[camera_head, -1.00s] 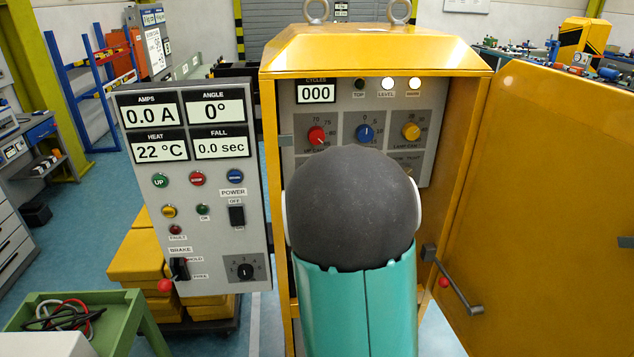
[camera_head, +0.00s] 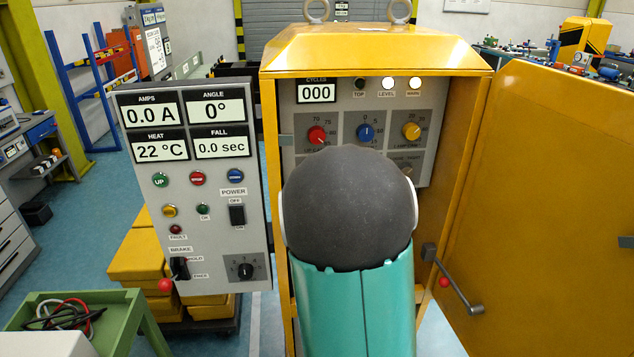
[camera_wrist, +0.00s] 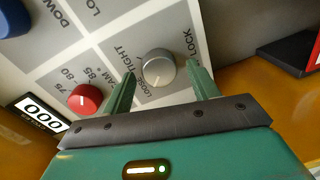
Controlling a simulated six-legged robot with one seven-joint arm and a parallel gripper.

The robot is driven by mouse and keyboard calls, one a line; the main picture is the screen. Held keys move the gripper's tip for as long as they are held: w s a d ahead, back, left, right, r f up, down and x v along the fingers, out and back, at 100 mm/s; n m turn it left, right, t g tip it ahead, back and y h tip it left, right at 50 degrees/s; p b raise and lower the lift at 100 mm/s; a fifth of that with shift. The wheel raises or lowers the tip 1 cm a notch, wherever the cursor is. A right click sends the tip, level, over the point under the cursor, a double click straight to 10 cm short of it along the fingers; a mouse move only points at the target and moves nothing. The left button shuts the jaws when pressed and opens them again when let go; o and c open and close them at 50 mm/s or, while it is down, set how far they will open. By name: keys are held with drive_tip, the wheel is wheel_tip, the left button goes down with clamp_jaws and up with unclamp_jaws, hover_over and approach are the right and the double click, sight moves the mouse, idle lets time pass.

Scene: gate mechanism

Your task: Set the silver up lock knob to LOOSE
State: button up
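The silver up lock knob (camera_wrist: 157,68) shows in the wrist view on a grey panel, with LOOSE and TIGHT printed beside it and a LOCK label to its right. A mark on its face seems to point toward the lower side, near LOOSE, but I cannot tell its exact setting. My gripper (camera_wrist: 161,72) is open, with one green finger on each side of the knob.
A red knob (camera_wrist: 85,99) sits left of my gripper, near the counter display (camera_wrist: 42,112). In the head view, a blue knob (camera_head: 366,132) and a yellow knob (camera_head: 411,131) sit higher in the yellow cabinet (camera_head: 375,50). Its open door (camera_head: 560,200) stands at right.

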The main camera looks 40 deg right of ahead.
drive_tip(key=shift+a, duration=0.1)
drive_tip(key=f+v, duration=0.1)
drive_tip(key=v, duration=1.2)
drive_tip(key=shift+s+a+r, duration=0.15)
drive_tip(key=shift+s+r, duration=0.15)
drive_tip(key=shift+r, duration=0.15)
